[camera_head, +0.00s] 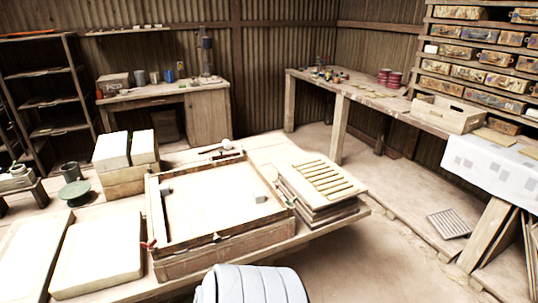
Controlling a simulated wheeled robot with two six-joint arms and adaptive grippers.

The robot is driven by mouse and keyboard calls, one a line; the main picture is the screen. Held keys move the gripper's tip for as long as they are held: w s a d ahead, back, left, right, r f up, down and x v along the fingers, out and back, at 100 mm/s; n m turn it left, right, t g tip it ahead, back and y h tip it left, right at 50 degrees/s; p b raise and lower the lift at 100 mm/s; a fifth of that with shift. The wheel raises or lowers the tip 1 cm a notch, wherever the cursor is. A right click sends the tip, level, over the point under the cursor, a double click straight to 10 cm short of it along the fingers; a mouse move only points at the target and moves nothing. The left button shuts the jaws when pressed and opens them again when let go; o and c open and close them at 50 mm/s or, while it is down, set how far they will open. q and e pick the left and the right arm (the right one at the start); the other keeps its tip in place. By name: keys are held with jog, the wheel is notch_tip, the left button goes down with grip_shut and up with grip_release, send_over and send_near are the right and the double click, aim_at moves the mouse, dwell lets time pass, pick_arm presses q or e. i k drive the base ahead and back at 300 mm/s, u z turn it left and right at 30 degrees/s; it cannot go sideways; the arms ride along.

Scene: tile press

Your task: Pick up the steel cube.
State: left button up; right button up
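Two small grey blocks sit inside a shallow wooden frame (222,241) on the near table. One block (165,188) is near the frame's left side. The other block (261,199) is near its right side. Both look like small cubes; at this size I cannot tell which one is steel. Neither of my grippers is in view. A pale rounded part of my own body shows at the bottom edge, apart from the blocks.
Pale slabs (98,255) lie left of the frame, with stacked blocks (125,151) behind them. A slatted stack (318,180) stands close on the right. A long bench (355,92) and shelves of boxes (480,55) line the right wall. Open floor lies at lower right.

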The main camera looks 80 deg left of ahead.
aim_at(259, 196)
jog(key=u, duration=0.55)
jog(key=i, duration=0.8)
jog(key=u, duration=0.8)
